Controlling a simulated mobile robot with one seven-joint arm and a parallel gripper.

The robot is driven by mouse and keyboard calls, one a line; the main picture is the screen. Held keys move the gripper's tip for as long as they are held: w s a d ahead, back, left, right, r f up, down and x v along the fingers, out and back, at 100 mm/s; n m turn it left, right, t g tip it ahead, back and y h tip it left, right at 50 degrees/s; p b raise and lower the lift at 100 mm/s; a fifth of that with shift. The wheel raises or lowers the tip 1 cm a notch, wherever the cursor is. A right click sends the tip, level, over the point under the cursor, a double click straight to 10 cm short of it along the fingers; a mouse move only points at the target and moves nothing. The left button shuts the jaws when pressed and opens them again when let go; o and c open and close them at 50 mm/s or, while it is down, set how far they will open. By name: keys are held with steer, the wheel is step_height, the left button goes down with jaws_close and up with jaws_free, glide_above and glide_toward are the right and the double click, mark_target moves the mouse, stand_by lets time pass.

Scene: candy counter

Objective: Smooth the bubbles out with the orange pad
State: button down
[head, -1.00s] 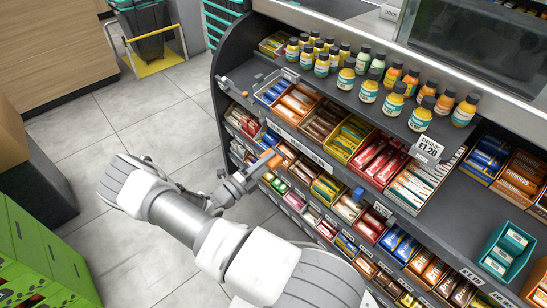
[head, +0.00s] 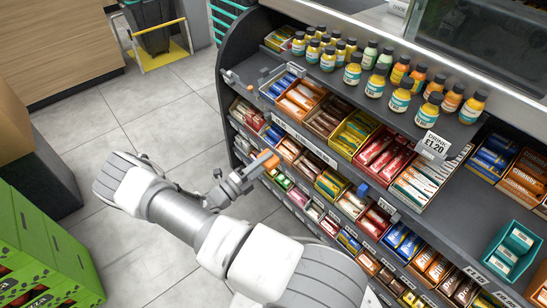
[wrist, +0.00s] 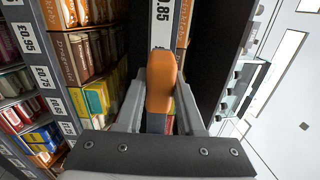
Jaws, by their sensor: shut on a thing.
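The orange pad (head: 267,161) is held at the end of my gripper (head: 252,172), beside the front of the candy shelves. In the wrist view the orange pad (wrist: 162,78) stands upright between the two grey fingers of my gripper (wrist: 160,100), which are shut on it. Its tip overlaps a white price label strip (wrist: 162,18) marked 0.85 on a shelf edge. I cannot tell whether the pad touches the strip. The pad hides part of the strip, and no bubbles can be made out in either view.
Bottles (head: 400,98) stand on the top shelf. Boxes of candy bars (head: 355,135) fill the shelves below. A small blue block (head: 362,189) sits on a shelf edge to the right. Green boxes (head: 35,250) stand at the lower left. The tiled floor (head: 130,110) between is clear.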

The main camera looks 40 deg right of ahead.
steer(key=shift+d, duration=0.2)
steer(key=d+r, duration=0.1)
steer(key=d, duration=0.5)
steer(key=shift+w+d, duration=0.15)
steer(key=shift+w, duration=0.15)
steer(key=shift+w+d+r+p, duration=0.1)
steer(key=shift+d+r+p, duration=0.05)
steer(key=shift+d, duration=0.35)
steer(key=shift+d+r+p, duration=0.15)
steer(key=shift+d, duration=0.35)
stand_by(0.6)
steer(key=shift+s+p, duration=0.8)
steer(key=shift+s, duration=0.7)
steer(key=shift+s+d+r+p, duration=0.15)
steer(key=shift+s+p, duration=0.4)
steer(key=shift+s, duration=0.75)
steer(key=shift+s+d+f+p, duration=0.15)
steer(key=shift+s+p, duration=0.4)
steer(key=shift+s, duration=0.7)
steer(key=shift+s+d+p, duration=0.1)
steer(key=shift+s+p, duration=0.6)
steer(key=shift+s, duration=1.35)
steer(key=shift+s+d, duration=0.15)
